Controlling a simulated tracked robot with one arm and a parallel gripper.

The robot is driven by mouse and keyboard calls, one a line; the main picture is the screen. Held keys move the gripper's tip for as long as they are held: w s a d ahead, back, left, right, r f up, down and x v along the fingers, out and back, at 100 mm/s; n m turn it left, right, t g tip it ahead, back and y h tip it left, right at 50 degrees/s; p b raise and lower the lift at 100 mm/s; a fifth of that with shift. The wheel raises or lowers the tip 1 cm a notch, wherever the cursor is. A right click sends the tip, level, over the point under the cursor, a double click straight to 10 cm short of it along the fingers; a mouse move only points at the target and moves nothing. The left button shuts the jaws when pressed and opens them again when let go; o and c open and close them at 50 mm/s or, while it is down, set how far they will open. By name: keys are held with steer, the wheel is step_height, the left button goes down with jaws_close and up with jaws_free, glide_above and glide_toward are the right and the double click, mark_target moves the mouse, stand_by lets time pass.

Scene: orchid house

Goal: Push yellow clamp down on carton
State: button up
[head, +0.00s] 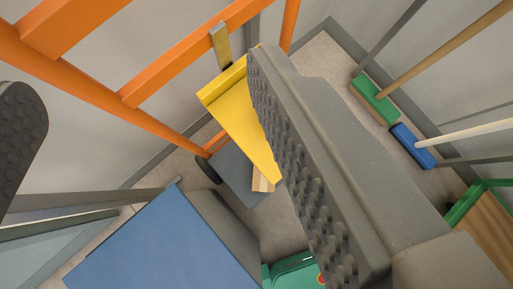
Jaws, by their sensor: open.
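The yellow clamp (238,112) is a bright yellow plate on the orange upright frame (180,72), at the upper middle. A small metal tab (220,44) sits on the frame just above it. My gripper (145,95) is open, with one ridged grey finger at the left edge and the other large across the middle right. The right finger overlaps the clamp's right side and hides part of it; I cannot tell if they touch. A small tan and white piece (263,180) shows below the clamp, possibly part of the carton; the rest is hidden.
A dark grey plate (232,168) lies at the frame's foot. A blue box-like surface (160,245) fills the lower left. A green broom head (375,100) and a blue one (412,146) stand at right. A green item (290,272) is at the bottom.

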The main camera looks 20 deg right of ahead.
steer(key=s+d+f+m+g+h+p, duration=0.1)
steer(key=d+f+m+g+h+p, duration=0.25)
steer(key=f, duration=1.65)
steer(key=shift+n+t, duration=0.55)
steer(key=shift+n, duration=0.1)
steer(key=shift+s+d+p+x, duration=0.1)
steer(key=shift+d+p+x, duration=0.05)
steer(key=shift+x, duration=2)
steer(key=shift+s+d+p+x, duration=0.1)
steer(key=shift+d+p+x, duration=0.1)
steer(key=shift+x, duration=2)
steer(key=shift+d+p+x, duration=0.15)
steer(key=shift+x, duration=2)
steer(key=shift+d, duration=0.1)
steer(key=c, duration=1.4)
steer(key=shift+o, duration=0.2)
step_height(320, 180, down, 34)
steer(key=b, duration=0.7)
steer(key=o, duration=1.4)
steer(key=shift+c, duration=0.2)
